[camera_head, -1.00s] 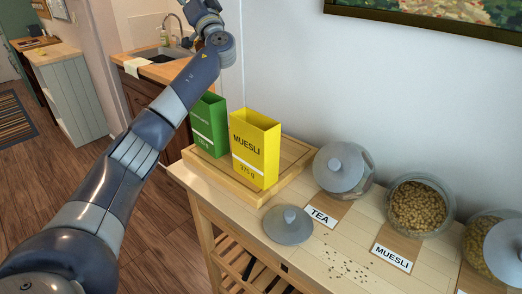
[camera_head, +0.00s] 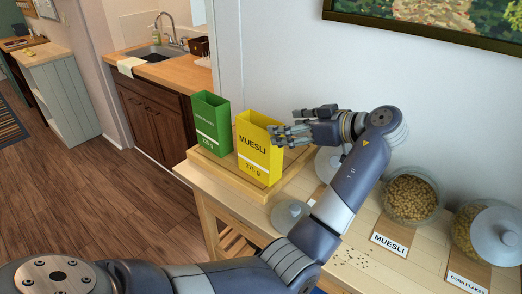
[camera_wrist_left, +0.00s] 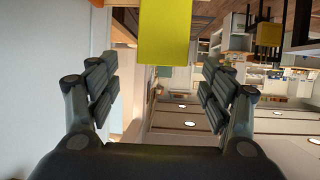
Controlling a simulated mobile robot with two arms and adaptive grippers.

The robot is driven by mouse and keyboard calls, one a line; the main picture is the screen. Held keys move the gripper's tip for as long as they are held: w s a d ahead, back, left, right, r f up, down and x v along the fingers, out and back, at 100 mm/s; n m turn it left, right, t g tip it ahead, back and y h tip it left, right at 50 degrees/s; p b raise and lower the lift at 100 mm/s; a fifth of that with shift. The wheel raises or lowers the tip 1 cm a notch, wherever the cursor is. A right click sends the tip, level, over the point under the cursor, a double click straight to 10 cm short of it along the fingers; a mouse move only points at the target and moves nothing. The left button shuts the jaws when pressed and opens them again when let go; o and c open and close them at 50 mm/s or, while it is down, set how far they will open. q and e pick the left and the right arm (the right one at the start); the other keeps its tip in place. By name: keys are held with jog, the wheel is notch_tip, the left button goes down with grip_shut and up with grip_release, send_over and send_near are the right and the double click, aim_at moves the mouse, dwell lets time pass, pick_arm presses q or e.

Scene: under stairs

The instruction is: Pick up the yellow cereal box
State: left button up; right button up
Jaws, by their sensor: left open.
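The yellow cereal box (camera_head: 258,158), labelled MUESLI, stands upright with an open top on a wooden tray (camera_head: 226,177). In the left wrist view the yellow box (camera_wrist_left: 164,30) shows at the top centre, between the spread fingers in the picture. My left gripper (camera_head: 276,136) is open and empty at the upper right side of the box. Its fingertips overlap the box's right edge in the head view; whether they touch it I cannot tell. In the wrist view the left gripper (camera_wrist_left: 160,82) has its fingers wide apart. The right gripper is not in view.
A green box (camera_head: 211,128) stands close left of the yellow box on the tray. A grey lid (camera_head: 289,215) and a jar, partly behind my arm, are to the right. Muesli (camera_head: 410,200) and corn flakes (camera_head: 470,245) jars stand further right. The wall rises behind.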

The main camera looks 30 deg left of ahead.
pick_arm(q)
jog(key=p, duration=0.2)
send_near(261, 126)
jog(key=s+a, duration=0.2)
jog(key=a, duration=0.1)
jog(key=p+x, duration=0.2)
jog(key=x, duration=0.2)
jog(key=shift+s+a, duration=0.15)
jog(key=shift+a, duration=0.1)
jog(key=shift+a+f, duration=0.35)
jog(key=shift+a, duration=0.05)
jog(key=shift+d, duration=0.2)
jog(key=c, duration=0.8)
jog(key=shift+a, duration=0.1)
jog(key=c, duration=0.7)
